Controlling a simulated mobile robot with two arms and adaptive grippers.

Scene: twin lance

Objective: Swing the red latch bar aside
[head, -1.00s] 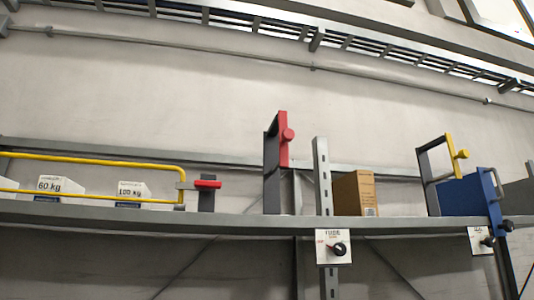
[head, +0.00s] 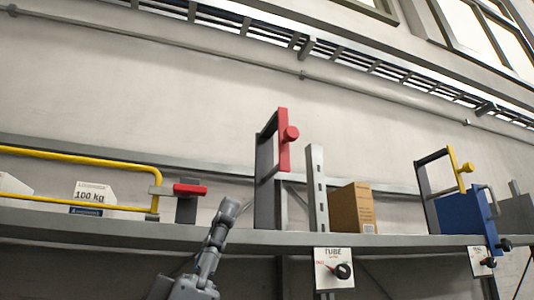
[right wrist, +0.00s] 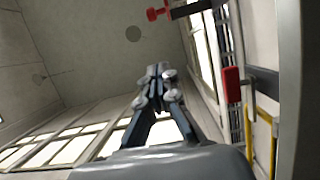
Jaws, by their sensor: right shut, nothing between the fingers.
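The red latch bar (head: 190,189) lies level across a dark post at the right end of the yellow rail (head: 90,158), above the shelf edge. It also shows in the right wrist view (right wrist: 232,85), right of the fingers, beside the yellow rails. My right gripper (head: 228,208) is in front of the shelf, to the right of the bar and a little lower, apart from it in the picture. Its fingers (right wrist: 158,72) are shut and empty. My left gripper is not in view.
A tall dark frame with a red knobbed plate (head: 284,140) stands right of my right gripper. Further right are a steel upright (head: 317,185), a cardboard box (head: 351,208) and a blue box (head: 462,213). A white box (head: 93,196) sits behind the yellow rail.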

